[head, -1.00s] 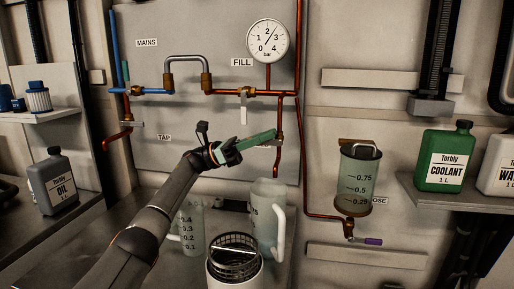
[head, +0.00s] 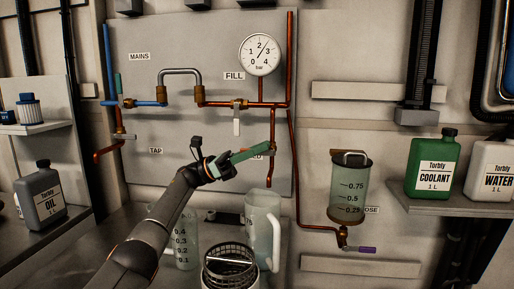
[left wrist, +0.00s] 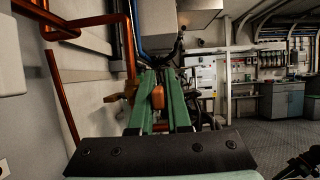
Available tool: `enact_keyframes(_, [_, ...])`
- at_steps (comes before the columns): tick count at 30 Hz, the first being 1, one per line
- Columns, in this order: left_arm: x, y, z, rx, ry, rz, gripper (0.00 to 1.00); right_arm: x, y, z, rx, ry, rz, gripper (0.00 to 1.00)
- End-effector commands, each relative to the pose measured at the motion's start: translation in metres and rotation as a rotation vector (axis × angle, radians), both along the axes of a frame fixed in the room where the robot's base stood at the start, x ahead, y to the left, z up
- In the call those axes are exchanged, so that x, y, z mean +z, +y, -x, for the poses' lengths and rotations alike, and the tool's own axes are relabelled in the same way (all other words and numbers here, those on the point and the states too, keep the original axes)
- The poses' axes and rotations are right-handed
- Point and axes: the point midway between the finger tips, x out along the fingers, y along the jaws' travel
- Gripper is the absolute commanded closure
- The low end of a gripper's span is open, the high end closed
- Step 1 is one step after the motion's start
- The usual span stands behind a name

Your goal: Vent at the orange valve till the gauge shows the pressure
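My left gripper (head: 262,148) reaches the valve at the lower right of the grey panel; its green fingers hide most of that valve and part of its label. In the left wrist view the orange valve handle (left wrist: 158,97) lies between the two green fingers, which look closed on it. The pressure gauge (head: 260,55) is at the top right of the panel; its needle points between 2 and 3 bar. My right gripper is not clearly in view.
A white-handled fill valve (head: 237,118) hangs under the copper pipe. A dosing vessel (head: 349,190) is to the right.

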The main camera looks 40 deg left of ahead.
Motion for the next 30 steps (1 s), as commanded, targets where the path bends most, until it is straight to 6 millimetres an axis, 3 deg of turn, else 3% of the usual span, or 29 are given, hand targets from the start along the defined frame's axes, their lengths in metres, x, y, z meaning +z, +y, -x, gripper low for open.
enact_keyframes(11, [0.000,0.002,0.001,0.002,-0.002,0.005,0.75,-0.003,0.000,0.001,-0.001,0.006,0.000,0.75])
enact_keyframes(21, [-0.022,0.041,0.022,0.005,-0.001,0.006,0.75,-0.008,0.002,-0.001,-0.003,-0.003,-0.006,0.75])
enact_keyframes(30, [-0.032,0.056,0.031,0.002,-0.001,0.004,0.75,-0.017,-0.001,0.001,-0.007,0.001,-0.002,0.75])
